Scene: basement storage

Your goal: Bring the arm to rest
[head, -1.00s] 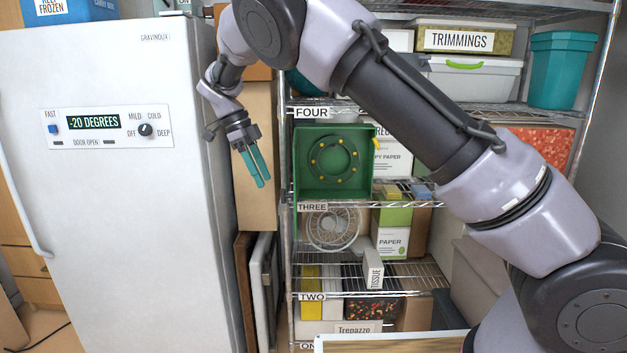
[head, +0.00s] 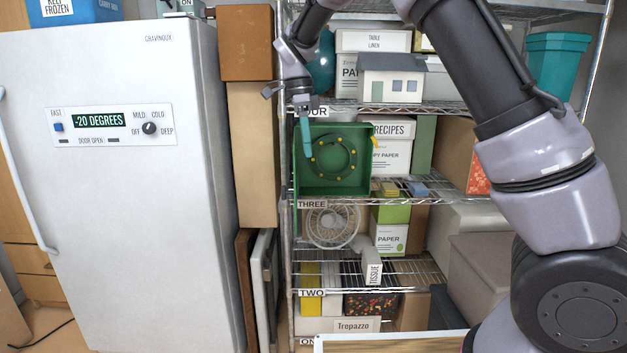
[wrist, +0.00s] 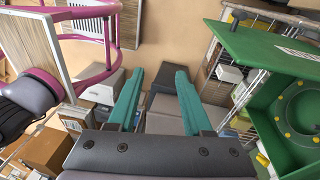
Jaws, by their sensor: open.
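My gripper (head: 305,133) hangs in front of the shelving, just before the left part of the green box on shelf three. Its teal fingers point down. In the wrist view my gripper (wrist: 160,95) has its two fingers apart with nothing between them. My arm reaches in from the right of the head view and bends down at the wrist. The green box (head: 334,187), with a dark green ring (head: 352,157) with yellow dots inside, also shows at the right of the wrist view (wrist: 262,62). I cannot tell whether the fingers touch the box.
The white freezer (head: 120,230) stands at left. Tall boxes (head: 250,150) stand between it and the wire shelves. A small model house (head: 392,80) and a teal bin (head: 556,65) are on the upper shelf.

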